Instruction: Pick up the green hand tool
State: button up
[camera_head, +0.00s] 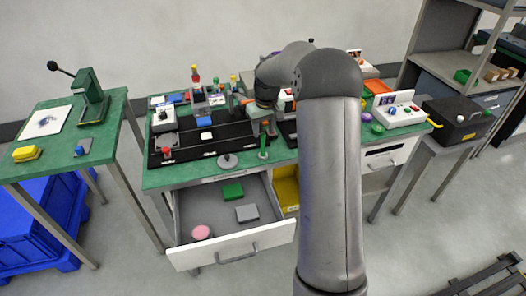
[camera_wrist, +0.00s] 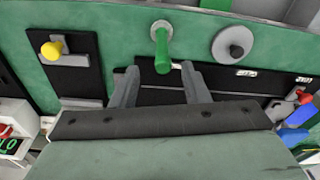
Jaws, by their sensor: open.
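The green hand tool (camera_head: 263,147) appears to be the small upright green piece at the front edge of the green workbench (camera_head: 170,178). In the wrist view its green handle (camera_wrist: 162,52) lies between and just beyond the tips of my gripper (camera_wrist: 160,76). The two grey fingers are apart with nothing held between them. In the head view my gripper (camera_head: 264,118) points down above the bench, close to the tool and partly hidden by my arm. I cannot tell whether the fingers touch the tool.
A grey round-based piece (camera_head: 227,160) stands left of the tool. Black trays (camera_head: 200,146) with fixtures lie behind it. An open drawer (camera_head: 232,250) below holds a green block, a grey block and a pink disc. A white box (camera_head: 398,110) sits at the right.

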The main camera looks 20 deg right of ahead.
aim_at(263, 140)
jog(key=shift+a+f+p, duration=0.2)
jog(key=shift+f+p, duration=0.3)
jog(key=shift+f, duration=2.2)
grip_shut()
